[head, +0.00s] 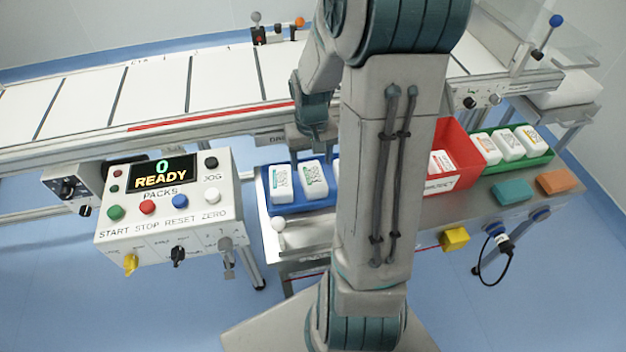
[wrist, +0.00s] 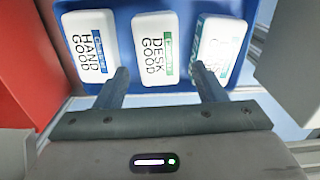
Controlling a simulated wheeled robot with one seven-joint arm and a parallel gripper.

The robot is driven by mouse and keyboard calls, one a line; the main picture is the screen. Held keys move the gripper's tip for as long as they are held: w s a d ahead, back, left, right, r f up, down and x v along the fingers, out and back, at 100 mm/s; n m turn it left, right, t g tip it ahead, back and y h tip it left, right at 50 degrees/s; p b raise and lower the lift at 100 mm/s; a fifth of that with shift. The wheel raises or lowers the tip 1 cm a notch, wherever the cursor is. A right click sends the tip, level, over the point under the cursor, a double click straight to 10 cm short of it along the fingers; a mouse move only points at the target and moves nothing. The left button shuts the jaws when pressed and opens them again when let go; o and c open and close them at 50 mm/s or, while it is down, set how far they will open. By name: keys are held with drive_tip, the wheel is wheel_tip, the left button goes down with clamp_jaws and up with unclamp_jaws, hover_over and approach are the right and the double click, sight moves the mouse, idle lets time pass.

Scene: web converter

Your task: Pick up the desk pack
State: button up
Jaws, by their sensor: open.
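The desk pack (wrist: 155,48) is a white rounded block with a green label strip and the words DESK GOOD. It lies between two other white packs in the blue tray (head: 266,190); in the head view it appears to be the middle pack (head: 314,180). My gripper (wrist: 160,73) is open, with one finger on each side of the desk pack's near end in the wrist view. Nothing is held. Whether the fingers touch the pack or stay above it, I cannot tell.
The hand pack (wrist: 91,46) lies left of the desk pack in the wrist view, another pack (wrist: 221,48) right. A red bin (head: 458,140) and a green tray (head: 540,160) stand right. The control box (head: 165,225) stands left, the conveyor (head: 150,85) behind.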

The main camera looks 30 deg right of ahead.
sight(313, 175)
drive_tip(key=shift+s+d+f+b, duration=0.1)
drive_tip(key=shift+f+b, duration=0.15)
drive_tip(key=shift+f, duration=1.5)
drive_tip(key=shift+d+f+b, duration=0.1)
drive_tip(key=shift+f+b, duration=0.1)
drive_tip(key=shift+f, duration=1.55)
drive_tip(key=c, duration=0.8)
drive_tip(key=shift+r, duration=0.1)
